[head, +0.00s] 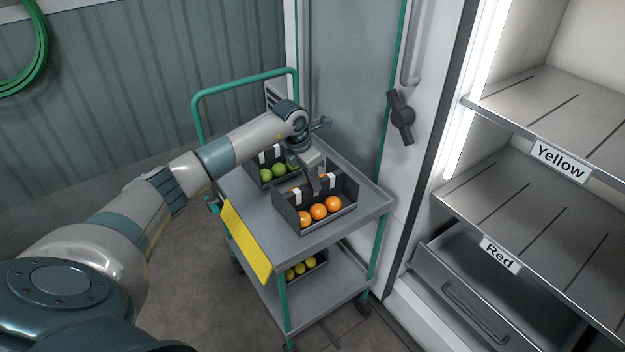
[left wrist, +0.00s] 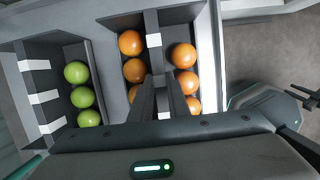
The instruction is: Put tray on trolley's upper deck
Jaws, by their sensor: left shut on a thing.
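The trolley (head: 248,205) has a grey upper deck and a green frame. A dark tray with orange tomatoes (head: 345,209) is at the front of the upper deck and looks to rest on it; any small gap under it is hidden. My left gripper (head: 316,186) is above its middle, shut on the tray's central divider. In the left wrist view the fingers (left wrist: 162,88) close on that divider (left wrist: 151,22), with orange tomatoes on both sides. A dark pronged part (left wrist: 306,97) at that view's right edge may be my right gripper; it is too small to read.
A second dark tray with green tomatoes (head: 254,170) stands behind on the same deck. Yellow tomatoes (head: 300,269) are on the lower deck (head: 325,295). A yellow panel (head: 245,240) hangs at the trolley's left side. Shelves labelled Yellow (head: 557,159) and Red (head: 499,255) stand at the right.

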